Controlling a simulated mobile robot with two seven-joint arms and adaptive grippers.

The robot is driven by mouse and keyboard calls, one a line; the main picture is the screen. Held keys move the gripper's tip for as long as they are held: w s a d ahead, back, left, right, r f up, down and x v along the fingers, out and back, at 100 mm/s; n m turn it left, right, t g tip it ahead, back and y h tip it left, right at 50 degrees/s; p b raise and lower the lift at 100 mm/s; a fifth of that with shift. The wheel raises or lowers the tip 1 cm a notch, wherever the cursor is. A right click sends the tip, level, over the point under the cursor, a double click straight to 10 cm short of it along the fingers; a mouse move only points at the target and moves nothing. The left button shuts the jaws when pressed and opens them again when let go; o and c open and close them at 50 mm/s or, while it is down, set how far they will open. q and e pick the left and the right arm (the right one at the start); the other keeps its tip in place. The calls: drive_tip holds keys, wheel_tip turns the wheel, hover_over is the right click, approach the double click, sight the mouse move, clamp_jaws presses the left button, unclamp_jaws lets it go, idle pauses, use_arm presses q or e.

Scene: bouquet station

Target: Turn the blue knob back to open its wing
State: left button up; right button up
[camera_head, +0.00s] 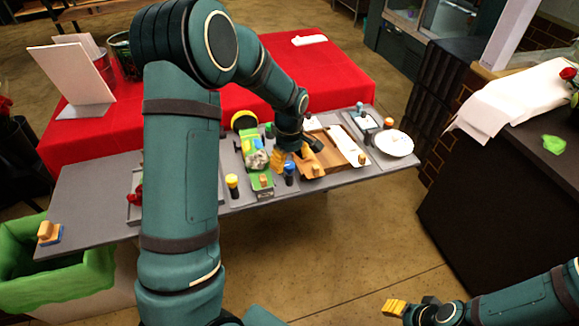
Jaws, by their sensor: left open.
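A small knob with a blue top and dark body (290,169) stands on the grey station board (95,200), near its front edge. My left gripper (286,160), with yellow fingertips, is open and right beside the knob, partly over it. I cannot tell whether it touches the knob. A brown tray (326,158) lies just right of the knob, and a white panel (345,145) lies beside it. I cannot tell which part is the blue knob's wing. My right gripper (395,307), with yellow fingertips, is low at the bottom right, away from the board; its opening is unclear.
A yellow-topped knob (232,183) and a green holder (253,155) stand left of the blue knob. An orange-topped knob (388,123) and white plate (394,143) are at the right. A red-covered table (335,75) lies behind. My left arm hides part of the board.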

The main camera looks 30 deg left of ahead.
use_arm(q)
drive_tip(key=shift+f, duration=1.1)
clamp_jaws()
